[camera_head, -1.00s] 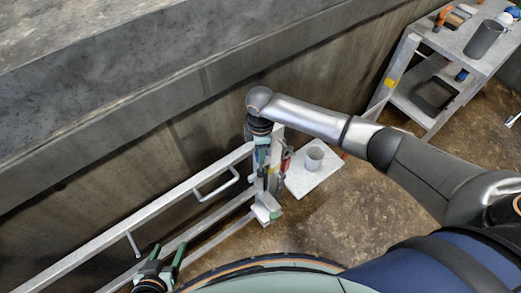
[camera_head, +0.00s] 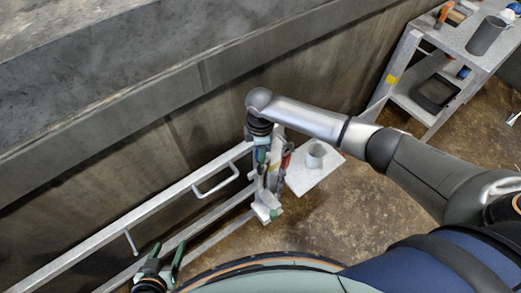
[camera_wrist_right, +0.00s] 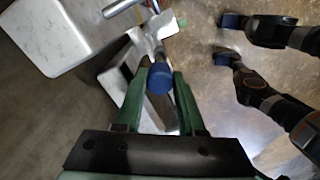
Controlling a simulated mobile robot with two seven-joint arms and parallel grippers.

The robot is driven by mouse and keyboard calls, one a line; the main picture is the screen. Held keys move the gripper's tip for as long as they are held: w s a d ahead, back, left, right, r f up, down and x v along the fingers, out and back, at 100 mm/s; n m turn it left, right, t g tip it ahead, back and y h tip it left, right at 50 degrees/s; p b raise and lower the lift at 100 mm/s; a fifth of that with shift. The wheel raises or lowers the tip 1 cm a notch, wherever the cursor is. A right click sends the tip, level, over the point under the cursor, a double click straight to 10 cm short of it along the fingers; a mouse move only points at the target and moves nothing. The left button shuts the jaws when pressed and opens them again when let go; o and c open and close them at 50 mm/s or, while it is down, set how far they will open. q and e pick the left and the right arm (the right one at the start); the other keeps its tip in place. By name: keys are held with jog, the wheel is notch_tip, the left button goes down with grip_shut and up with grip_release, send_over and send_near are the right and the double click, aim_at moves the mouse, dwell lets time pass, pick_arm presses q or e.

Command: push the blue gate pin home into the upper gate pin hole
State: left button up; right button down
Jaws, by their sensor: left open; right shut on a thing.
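In the right wrist view, the round blue head of the gate pin (camera_wrist_right: 160,79) sits between the green fingertips of my right gripper (camera_wrist_right: 158,85), which is shut on it. The pin points away from the camera toward a pale metal gate part. In the head view, my right gripper (camera_head: 261,158) points down at the gate's end post (camera_head: 266,207). The pin is not clear there. The upper gate pin hole is hidden, so I cannot tell how deep the pin sits. My left gripper (camera_head: 164,266) is open and empty at the lower left, near the gate rails.
The gate's top rail (camera_head: 120,215) runs to the lower left, with a bent handle (camera_head: 216,184). A red-and-dark item (camera_head: 286,160) is beside the post. A grey cup (camera_head: 315,156) stands on a small pale platform (camera_head: 320,178). A shelf cart (camera_head: 400,72) stands at upper right.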

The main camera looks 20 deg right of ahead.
jog(key=shift+s+f, duration=0.15)
jog(key=shift+f, duration=0.15)
jog(key=shift+r+p, duration=0.8)
jog(key=shift+p, duration=0.05)
jog(key=shift+r, duration=0.8)
jog(key=shift+d+f+b, duration=0.1)
jog(key=shift+f+b, duration=0.8)
jog(key=shift+f, duration=0.55)
dwell(0.9)
jog(key=shift+f, duration=0.2)
jog(key=shift+r, duration=0.1)
dwell(0.3)
